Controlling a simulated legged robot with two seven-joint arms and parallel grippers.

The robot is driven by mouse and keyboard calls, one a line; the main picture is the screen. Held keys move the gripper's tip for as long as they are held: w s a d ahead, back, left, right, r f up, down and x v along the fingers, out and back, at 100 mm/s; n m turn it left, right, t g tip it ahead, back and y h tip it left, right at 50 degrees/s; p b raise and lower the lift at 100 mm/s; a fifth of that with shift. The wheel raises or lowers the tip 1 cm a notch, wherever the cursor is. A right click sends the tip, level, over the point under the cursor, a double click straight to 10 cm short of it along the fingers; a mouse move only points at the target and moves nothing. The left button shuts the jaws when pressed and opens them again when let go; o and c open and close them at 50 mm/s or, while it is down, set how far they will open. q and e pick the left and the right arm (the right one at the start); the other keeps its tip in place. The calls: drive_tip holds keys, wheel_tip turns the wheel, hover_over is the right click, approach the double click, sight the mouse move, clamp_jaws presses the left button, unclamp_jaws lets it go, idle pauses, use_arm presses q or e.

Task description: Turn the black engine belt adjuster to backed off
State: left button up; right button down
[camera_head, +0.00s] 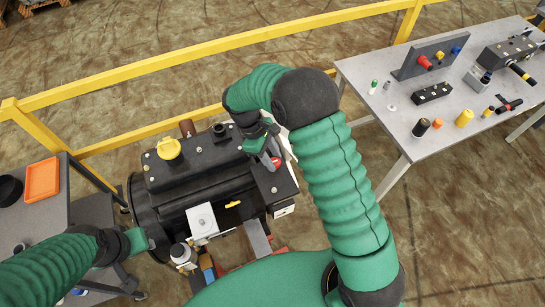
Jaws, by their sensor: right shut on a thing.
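The dark engine block (205,165) stands in the middle of the view, with a yellow cap (169,148) on top. My right gripper (272,156) is at the engine's far right corner, pointing down and shut on a small part there. The black belt adjuster cannot be made out clearly; the part in the jaws may be it, but my wrist and fingers cover it. A red round part (276,163) shows right beside the fingers.
A grey table (400,115) at the right holds a panel with coloured knobs, a black block and several small parts. A yellow railing (200,50) runs behind the engine. An orange tray (42,180) lies on a dark cart at the left. Floor at the lower right is clear.

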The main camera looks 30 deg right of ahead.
drive_tip(key=shift+w, duration=0.15)
drive_tip(key=c, duration=1.3)
unclamp_jaws()
drive_tip(key=o, duration=0.3)
drive_tip(key=shift+w+a+r, duration=0.1)
drive_tip(key=shift+r, duration=0.15)
drive_tip(key=b+v, duration=0.4)
drive_tip(key=v, duration=1.2)
drive_tip(key=shift+w, duration=0.15)
